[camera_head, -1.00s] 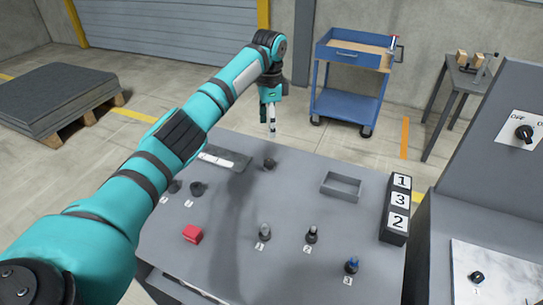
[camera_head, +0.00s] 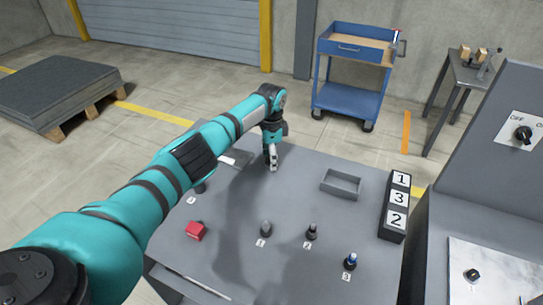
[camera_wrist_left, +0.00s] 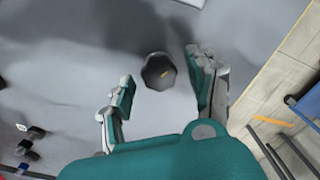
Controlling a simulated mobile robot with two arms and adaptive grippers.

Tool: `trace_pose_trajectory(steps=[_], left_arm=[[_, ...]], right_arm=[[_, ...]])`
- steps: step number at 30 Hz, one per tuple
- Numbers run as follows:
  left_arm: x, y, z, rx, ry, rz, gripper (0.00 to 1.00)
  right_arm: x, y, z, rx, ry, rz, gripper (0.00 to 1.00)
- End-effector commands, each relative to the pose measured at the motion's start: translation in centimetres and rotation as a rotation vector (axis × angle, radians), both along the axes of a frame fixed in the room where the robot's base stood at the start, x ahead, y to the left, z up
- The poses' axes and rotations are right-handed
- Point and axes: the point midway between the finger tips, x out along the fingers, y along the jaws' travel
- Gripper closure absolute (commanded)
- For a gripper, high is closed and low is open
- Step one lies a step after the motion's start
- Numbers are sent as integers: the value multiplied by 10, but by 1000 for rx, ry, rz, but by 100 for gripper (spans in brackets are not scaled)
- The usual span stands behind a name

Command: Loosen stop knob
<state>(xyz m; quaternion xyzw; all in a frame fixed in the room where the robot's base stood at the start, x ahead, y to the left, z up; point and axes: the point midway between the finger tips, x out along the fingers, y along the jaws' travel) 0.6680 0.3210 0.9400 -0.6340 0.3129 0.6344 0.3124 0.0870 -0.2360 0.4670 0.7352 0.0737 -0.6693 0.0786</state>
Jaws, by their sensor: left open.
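My left gripper is open and empty, pointing down at the table. In the head view, my left gripper (camera_head: 271,160) is low over the back of the table and hides this knob. No contact with the knob shows. My right gripper is not in view.
The grey table (camera_head: 310,165) carries a red block (camera_head: 195,231), pegs with number labels such as the blue-topped one (camera_head: 350,261), a shallow grey tray (camera_head: 341,184) and a dark box with numbers (camera_head: 393,225). A control cabinet with a rotary switch (camera_head: 523,135) stands at right.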

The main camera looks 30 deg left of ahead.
Motion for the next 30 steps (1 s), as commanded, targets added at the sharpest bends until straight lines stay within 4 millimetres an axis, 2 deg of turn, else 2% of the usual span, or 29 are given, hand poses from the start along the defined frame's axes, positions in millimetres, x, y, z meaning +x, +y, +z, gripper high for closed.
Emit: trace_pose_trajectory(steps=[2,15,23,30], left_arm=[[0,0,0,0,0,0,42],[0,0,0,0,0,0,97],[0,0,1,0,0,27,98],[0,-1,2,-2,1,148,98]], right_arm=[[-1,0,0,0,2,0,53],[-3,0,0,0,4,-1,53],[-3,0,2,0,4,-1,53],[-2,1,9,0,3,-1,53]])
